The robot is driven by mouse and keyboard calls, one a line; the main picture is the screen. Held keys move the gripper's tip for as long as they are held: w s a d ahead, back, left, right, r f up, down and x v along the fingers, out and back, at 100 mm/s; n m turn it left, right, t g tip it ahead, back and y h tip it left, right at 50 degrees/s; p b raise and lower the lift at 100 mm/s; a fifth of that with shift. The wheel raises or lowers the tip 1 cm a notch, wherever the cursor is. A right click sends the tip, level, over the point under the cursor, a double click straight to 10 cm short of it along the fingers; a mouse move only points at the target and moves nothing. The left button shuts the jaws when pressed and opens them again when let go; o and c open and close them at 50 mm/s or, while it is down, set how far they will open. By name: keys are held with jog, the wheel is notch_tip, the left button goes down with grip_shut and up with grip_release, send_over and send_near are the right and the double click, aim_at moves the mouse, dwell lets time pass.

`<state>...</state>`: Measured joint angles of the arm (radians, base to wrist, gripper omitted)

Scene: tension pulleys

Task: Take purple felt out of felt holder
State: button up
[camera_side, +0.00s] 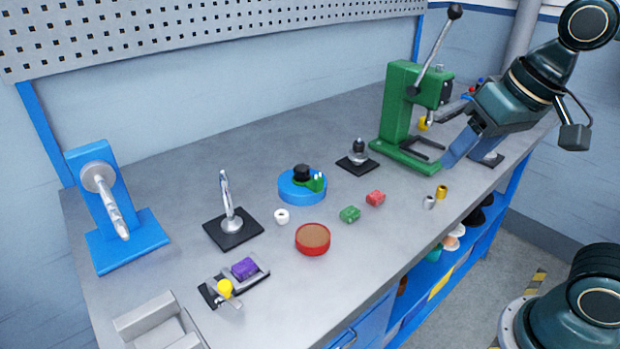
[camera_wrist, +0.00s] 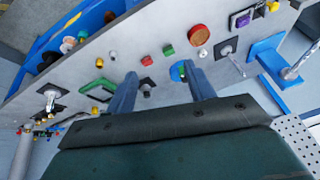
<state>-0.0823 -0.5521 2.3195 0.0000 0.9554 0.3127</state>
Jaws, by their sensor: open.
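The purple felt (camera_side: 244,268) sits in the felt holder (camera_side: 207,294), a small dark and grey fixture with a yellow knob, at the front left of the bench. In the wrist view the purple felt (camera_wrist: 243,20) shows small near the top right. My gripper (camera_side: 462,146) is far to the right, by the green press, well away from the holder. In the wrist view my gripper (camera_wrist: 162,86) has its two blue fingers spread apart with nothing held between them.
The green press (camera_side: 397,115) stands near my arm. A blue round fixture (camera_side: 302,187), a red round dish (camera_side: 312,240), green and red blocks and small cylinders lie mid-bench. A metal post on a black base (camera_side: 232,229) and a blue stand (camera_side: 127,243) are behind the holder.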

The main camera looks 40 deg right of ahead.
jog(key=w+a+f+m+g, duration=0.2)
jog(key=w+a+m+g, duration=0.2)
jog(key=w+a+m, duration=1.1)
jog(key=w+a+f, duration=0.7)
jog(key=w+a, duration=0.1)
jog(key=a, duration=0.3)
jog(key=shift+a+g, duration=0.25)
jog(key=shift+g, duration=0.15)
send_over(247, 263)
jog(key=shift+w+a+f, duration=0.1)
jog(key=shift+a+f, duration=0.05)
jog(key=shift+f, duration=2)
jog(key=shift+a+f, duration=0.1)
jog(key=shift+f, duration=2)
jog(key=shift+d+f, duration=0.2)
jog(key=shift+f, duration=2.4)
